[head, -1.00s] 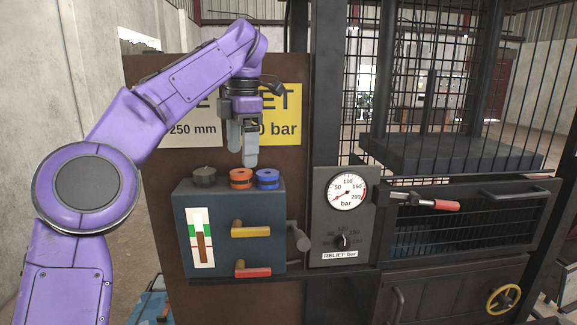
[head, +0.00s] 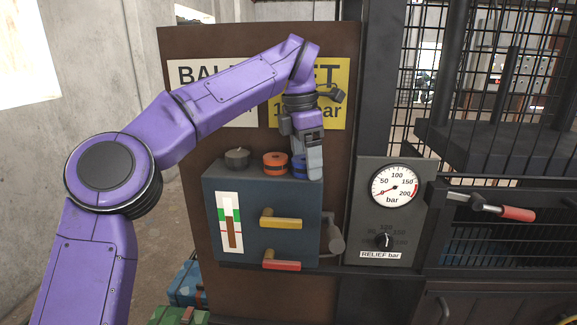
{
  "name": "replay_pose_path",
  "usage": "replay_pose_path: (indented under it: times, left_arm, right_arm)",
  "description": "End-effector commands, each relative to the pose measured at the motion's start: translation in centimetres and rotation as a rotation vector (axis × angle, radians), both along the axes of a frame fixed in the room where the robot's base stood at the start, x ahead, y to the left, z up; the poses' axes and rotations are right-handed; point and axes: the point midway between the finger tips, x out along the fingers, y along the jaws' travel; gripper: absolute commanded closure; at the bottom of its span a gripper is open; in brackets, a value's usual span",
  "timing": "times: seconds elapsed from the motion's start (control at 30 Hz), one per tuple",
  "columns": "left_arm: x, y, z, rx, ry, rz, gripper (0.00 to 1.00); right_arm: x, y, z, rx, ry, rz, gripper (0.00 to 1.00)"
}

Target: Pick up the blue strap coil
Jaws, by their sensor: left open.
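The blue strap coil (head: 298,167) sits on top of the dark blue-grey box, at the right end of a row of three coils. My left gripper (head: 313,168) comes down from above it with its fingers pointing downward. The jaws are open. A grey finger covers the right part of the coil, and I cannot tell whether it touches the coil or whether the other finger is behind it. My right gripper is not in view.
An orange coil (head: 275,163) sits close left of the blue one, and a dark grey coil (head: 237,158) further left. The box (head: 263,195) has a yellow handle (head: 281,222) and a red handle (head: 282,265) in front. A pressure gauge (head: 395,187) stands to the right.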

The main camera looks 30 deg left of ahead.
Motion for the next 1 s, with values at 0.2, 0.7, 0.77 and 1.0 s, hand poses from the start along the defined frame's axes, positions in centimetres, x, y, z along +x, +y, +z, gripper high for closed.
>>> replay_pose_path:
  times: [0.2, 0.7, 0.77, 1.0]
  left_arm:
    - [0.1, -0.2, -0.1, 0.0, -0.001, -0.004, 0.14]
    - [0.0, 0.0, -0.1, 0.0, -0.001, -0.001, 0.78]
    - [0.0, 0.0, 0.1, 0.0, -0.001, 0.0, 0.78]
    - [0.1, -0.1, 2.8, 0.002, -0.005, 0.002, 0.78]
  right_arm:
    - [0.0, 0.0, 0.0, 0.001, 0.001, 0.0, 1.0]
    - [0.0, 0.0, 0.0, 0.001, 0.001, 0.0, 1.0]
    - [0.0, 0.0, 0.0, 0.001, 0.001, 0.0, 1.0]
    - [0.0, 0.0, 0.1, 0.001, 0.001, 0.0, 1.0]
